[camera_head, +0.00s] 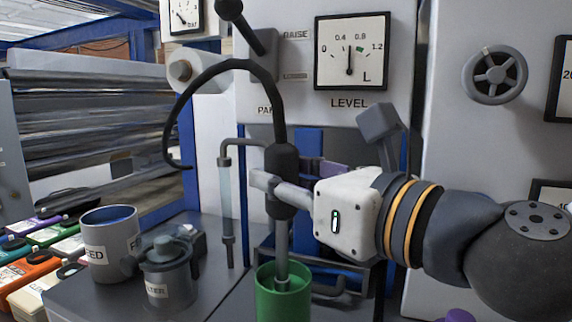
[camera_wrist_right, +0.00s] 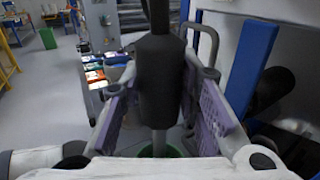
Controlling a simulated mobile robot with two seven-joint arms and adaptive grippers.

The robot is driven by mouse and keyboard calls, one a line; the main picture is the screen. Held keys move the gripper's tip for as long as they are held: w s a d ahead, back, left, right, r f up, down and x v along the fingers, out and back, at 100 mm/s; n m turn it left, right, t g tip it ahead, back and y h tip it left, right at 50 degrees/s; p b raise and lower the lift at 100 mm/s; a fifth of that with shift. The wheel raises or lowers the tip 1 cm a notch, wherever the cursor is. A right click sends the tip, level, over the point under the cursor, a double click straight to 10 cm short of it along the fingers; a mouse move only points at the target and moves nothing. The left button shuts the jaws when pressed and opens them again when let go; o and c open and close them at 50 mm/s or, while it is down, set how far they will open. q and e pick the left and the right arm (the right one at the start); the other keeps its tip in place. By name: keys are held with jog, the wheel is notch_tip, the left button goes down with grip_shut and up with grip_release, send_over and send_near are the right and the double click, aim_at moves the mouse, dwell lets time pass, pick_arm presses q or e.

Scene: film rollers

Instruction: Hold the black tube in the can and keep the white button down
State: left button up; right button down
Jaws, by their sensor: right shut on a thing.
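The black tube (camera_head: 282,170) stands upright, with a thin hose curling up and left from its top. Its grey lower pipe (camera_head: 282,240) goes down into the green can (camera_head: 262,300); the pipe's lower end is hidden inside. My right gripper (camera_head: 285,185) comes from the right and is shut on the black tube above the can. In the right wrist view the black tube (camera_wrist_right: 161,80) is between the purple finger pads, and only a bit of the can (camera_wrist_right: 146,152) shows below. I cannot make out the white button. My left gripper is not in view.
A labelled grey mug (camera_head: 110,240) and a lidded grey pot (camera_head: 168,280) stand on the dark bench at left. A clear vertical sight tube (camera_head: 225,200) stands behind the hose. The LEVEL gauge (camera_head: 350,75) and a lever (camera_head: 245,30) are on the panel above.

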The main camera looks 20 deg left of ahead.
aim_at(288, 248)
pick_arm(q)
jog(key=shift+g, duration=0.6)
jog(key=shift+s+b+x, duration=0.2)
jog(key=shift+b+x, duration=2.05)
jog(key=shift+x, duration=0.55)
pick_arm(e)
jog(key=shift+f, duration=4.3)
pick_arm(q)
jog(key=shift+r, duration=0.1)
